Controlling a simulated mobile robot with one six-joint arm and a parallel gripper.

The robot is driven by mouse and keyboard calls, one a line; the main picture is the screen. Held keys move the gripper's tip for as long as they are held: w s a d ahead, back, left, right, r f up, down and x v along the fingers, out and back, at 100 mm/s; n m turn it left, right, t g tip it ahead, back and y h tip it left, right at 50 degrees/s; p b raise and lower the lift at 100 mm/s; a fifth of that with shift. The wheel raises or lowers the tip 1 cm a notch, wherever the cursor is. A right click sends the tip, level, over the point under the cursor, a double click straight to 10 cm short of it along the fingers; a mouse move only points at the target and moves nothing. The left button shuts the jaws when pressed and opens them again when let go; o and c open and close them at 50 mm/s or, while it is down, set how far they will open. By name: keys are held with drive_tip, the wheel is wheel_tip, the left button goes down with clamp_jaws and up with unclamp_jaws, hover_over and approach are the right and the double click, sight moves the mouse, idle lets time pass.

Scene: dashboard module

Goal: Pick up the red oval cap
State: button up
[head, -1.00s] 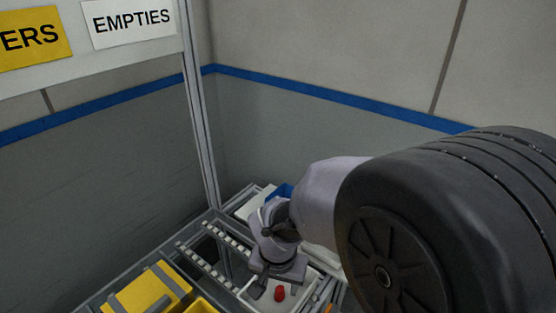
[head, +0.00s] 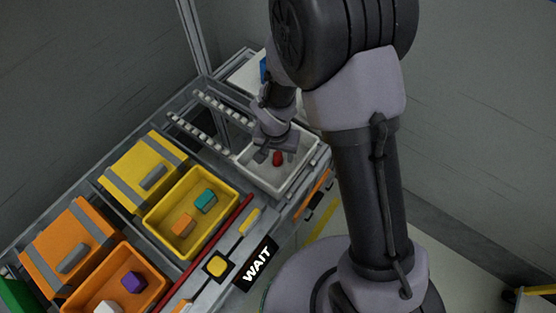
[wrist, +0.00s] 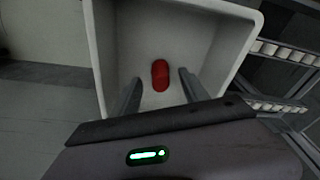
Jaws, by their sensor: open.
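The red oval cap (head: 278,158) lies in a white tray (head: 294,184) on the workbench. It also shows in the wrist view (wrist: 160,75), lying on the tray floor near the middle. My gripper (head: 269,156) is over the tray, beside the cap in the head view. In the wrist view my gripper (wrist: 156,88) is open, with one finger on each side of the cap and gaps between. The fingers do not visibly touch the cap. How high the fingertips are above the tray floor is hard to tell.
A yellow bin (head: 152,221) holds a teal block (head: 205,200) and an orange block (head: 183,224). An orange bin (head: 160,284) holds a purple block (head: 133,282). Roller rails (head: 215,115) lie beside the white tray. A WAIT sign (head: 258,265) marks the bench front.

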drive_tip(key=shift+w+f, duration=0.15)
drive_tip(key=shift+f, duration=0.65)
drive_tip(key=shift+r, duration=0.15)
drive_tip(key=shift+c, duration=0.2)
clamp_jaws()
